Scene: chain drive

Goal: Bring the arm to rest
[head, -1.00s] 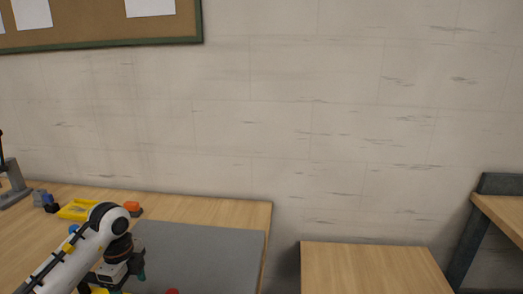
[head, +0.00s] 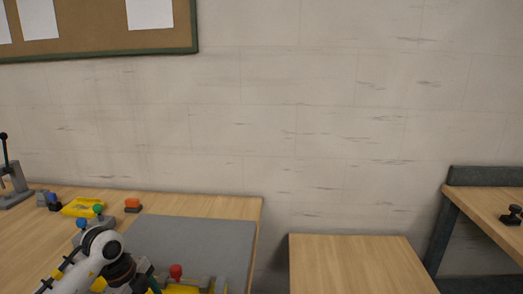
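My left arm comes in from the bottom left, a white link with a dark wrist. My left gripper (head: 145,284) hangs low over the front left of the grey mat (head: 205,237). Its fingertips are cut off by the bottom edge, so its opening and anything between the fingers are hidden. A yellow part with grey pieces (head: 205,286) and a red knob (head: 176,271) show just right of it. My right gripper is out of the picture.
On the left table stand a yellow tray (head: 83,208), an orange-topped block (head: 132,205), blue and green knobs and a grey lever press (head: 14,186). A bare wooden table (head: 352,262) stands right of a gap. Another table (head: 488,208) holds a small dark object (head: 512,215).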

